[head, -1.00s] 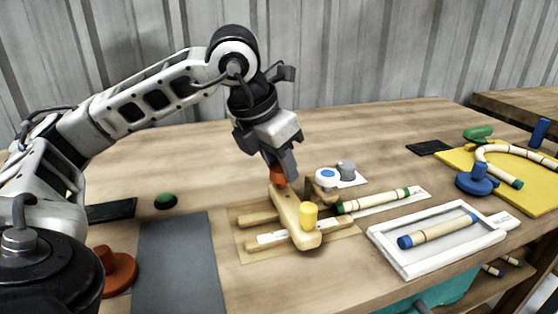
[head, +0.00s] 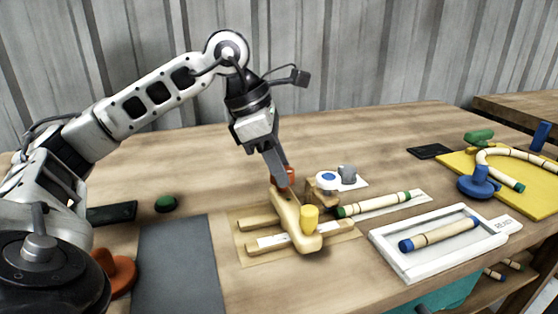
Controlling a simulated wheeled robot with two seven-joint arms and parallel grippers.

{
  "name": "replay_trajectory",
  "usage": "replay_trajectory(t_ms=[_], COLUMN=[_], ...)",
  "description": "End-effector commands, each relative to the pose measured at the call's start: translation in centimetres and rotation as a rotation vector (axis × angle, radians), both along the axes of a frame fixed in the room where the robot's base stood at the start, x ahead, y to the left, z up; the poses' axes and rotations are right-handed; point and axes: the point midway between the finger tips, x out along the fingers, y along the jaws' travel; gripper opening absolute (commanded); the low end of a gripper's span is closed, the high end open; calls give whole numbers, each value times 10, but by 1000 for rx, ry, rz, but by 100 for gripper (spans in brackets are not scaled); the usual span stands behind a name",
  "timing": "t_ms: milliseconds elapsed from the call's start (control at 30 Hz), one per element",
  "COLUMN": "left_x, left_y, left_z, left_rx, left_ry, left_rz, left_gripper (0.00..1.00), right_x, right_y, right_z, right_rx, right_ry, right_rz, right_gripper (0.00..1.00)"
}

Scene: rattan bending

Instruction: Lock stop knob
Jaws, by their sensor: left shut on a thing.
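The orange-red stop knob (head: 290,176) stands at the back end of a pale wooden bending fixture (head: 297,229), partly hidden by my fingers. My left gripper (head: 283,180) reaches down from above, tilted, and is shut on this knob. A white and blue knob (head: 327,181) sits on a wooden block just right of the orange-red one. Whether the stop is locked cannot be told from this view. My right gripper is not in view.
A green-ended rattan rod (head: 374,204) lies right of the fixture. A white tray (head: 390,262) holds a blue-ended rod. A yellow board (head: 523,200) with a bent rod lies at far right. A grey mat (head: 176,262) and an orange knob (head: 122,270) lie left.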

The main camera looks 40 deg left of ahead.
Motion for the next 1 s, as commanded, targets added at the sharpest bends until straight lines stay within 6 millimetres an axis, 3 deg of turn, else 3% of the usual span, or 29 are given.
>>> replay_trajectory(t_ms=[600,1000], left_x=[4,5], left_y=[2,2], left_z=[4,2], left_rx=[-2,0], left_ry=[-2,-4], left_rz=[-565,-786], left_gripper=[12,12], right_x=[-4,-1], right_y=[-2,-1], right_z=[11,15], right_rx=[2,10], right_ry=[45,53], right_rz=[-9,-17], right_gripper=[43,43])
